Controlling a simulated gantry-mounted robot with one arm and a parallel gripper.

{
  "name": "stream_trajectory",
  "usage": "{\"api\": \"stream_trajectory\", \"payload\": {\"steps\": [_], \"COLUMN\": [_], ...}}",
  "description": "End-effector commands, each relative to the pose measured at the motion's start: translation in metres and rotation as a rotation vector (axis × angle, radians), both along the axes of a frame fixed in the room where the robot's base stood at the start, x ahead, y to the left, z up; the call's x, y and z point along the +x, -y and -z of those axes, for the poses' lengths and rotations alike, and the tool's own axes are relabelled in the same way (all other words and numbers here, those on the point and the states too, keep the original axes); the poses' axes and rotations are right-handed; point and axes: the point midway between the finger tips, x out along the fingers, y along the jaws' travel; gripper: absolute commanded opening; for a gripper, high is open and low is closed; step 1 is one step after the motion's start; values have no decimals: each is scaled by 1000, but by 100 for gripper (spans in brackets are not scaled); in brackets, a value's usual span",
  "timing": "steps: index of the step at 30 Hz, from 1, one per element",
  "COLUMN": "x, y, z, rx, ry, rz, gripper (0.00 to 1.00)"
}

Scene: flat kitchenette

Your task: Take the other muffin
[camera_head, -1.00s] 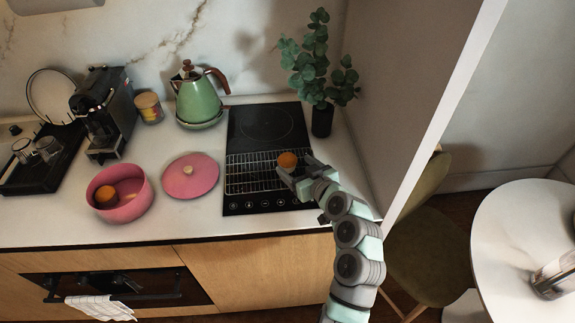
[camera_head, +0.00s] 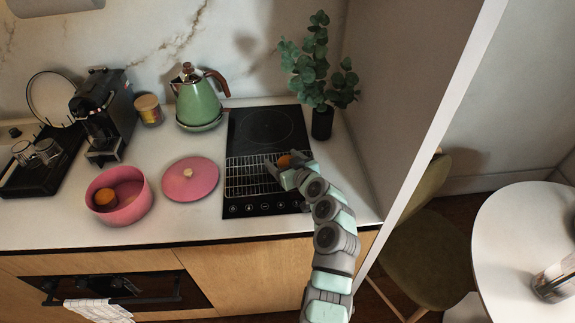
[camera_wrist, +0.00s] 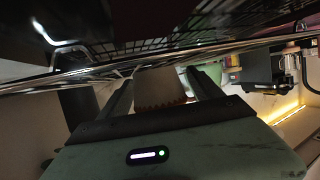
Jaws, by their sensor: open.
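One orange-brown muffin (camera_head: 284,161) sits on the wire rack (camera_head: 245,180) over the black cooktop. My gripper (camera_head: 287,164) is low at the rack with its fingers on either side of this muffin, partly hiding it. In the wrist view the muffin (camera_wrist: 160,86) shows between the two spread fingers (camera_wrist: 160,92), with its ridged wrapper edge visible. The fingers are open; I cannot tell whether either touches it. A second muffin (camera_head: 105,196) lies inside the pink pot (camera_head: 133,212) at the left.
The pink lid (camera_head: 190,180) lies between pot and cooktop. A green kettle (camera_head: 199,103) stands behind it, and a potted plant (camera_head: 321,122) stands behind my gripper on the right, near the side wall (camera_head: 390,100). The counter in front of the lid is clear.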

Motion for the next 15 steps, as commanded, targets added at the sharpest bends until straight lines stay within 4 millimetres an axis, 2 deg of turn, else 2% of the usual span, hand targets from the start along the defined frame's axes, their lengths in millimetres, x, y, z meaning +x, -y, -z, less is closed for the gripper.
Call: {"api": "stream_trajectory", "payload": {"steps": [2,15], "x": [0,0], "y": [0,0], "z": [0,0], "rx": [0,0], "ry": [0,0], "rz": [0,1], "gripper": [74,39]}}
